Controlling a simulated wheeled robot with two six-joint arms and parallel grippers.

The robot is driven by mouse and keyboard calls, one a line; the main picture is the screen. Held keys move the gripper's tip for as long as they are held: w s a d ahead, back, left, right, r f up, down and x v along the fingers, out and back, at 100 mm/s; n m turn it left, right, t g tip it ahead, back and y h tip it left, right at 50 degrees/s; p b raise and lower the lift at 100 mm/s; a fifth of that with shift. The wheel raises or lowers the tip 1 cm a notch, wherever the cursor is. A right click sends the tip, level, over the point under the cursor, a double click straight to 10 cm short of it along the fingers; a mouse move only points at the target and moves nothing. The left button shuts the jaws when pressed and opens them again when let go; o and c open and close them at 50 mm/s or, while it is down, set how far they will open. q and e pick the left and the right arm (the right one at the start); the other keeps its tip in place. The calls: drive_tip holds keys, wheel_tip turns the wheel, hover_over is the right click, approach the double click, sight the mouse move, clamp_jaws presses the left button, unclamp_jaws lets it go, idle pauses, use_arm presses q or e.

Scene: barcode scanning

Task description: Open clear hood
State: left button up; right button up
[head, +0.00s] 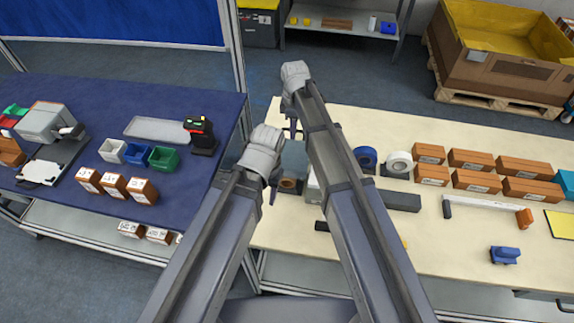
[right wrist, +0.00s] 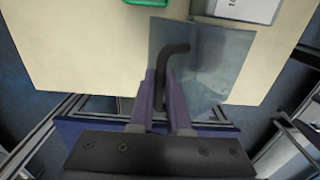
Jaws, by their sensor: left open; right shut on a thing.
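The clear hood (right wrist: 215,72) is a see-through bluish panel with a black bent handle (right wrist: 172,50) in the right wrist view. My right gripper (right wrist: 163,98) is shut on the handle, its two purple fingers on either side. In the head view the hood (head: 296,158) shows partly between my arms at the table's left edge, and my right arm hides the rest. My right gripper (head: 293,130) is at its upper side there. My left gripper (head: 271,190) is open, lower and left of the hood, by the table edge.
The cream table (head: 460,235) carries tape rolls (head: 398,162), several brown boxes (head: 470,160) and a blue stamp-like object (head: 505,255). A blue-topped table (head: 100,105) on the left holds small bins and a black-and-red scanner (head: 200,133).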

drive_tip(key=shift+w+f, duration=0.1)
drive_tip(key=shift+w, duration=0.2)
drive_tip(key=shift+w+d+f+b, duration=0.15)
drive_tip(key=shift+w+f+b, duration=0.2)
drive_tip(key=shift+w, duration=0.3)
drive_tip(key=shift+w+d+f+b, duration=0.15)
drive_tip(key=shift+w+f+b, duration=0.2)
drive_tip(key=shift+w, duration=0.25)
drive_tip(key=o, duration=0.9)
drive_tip(key=shift+c, duration=0.2)
drive_tip(key=shift+s, duration=0.15)
drive_tip(key=shift+c, duration=0.4)
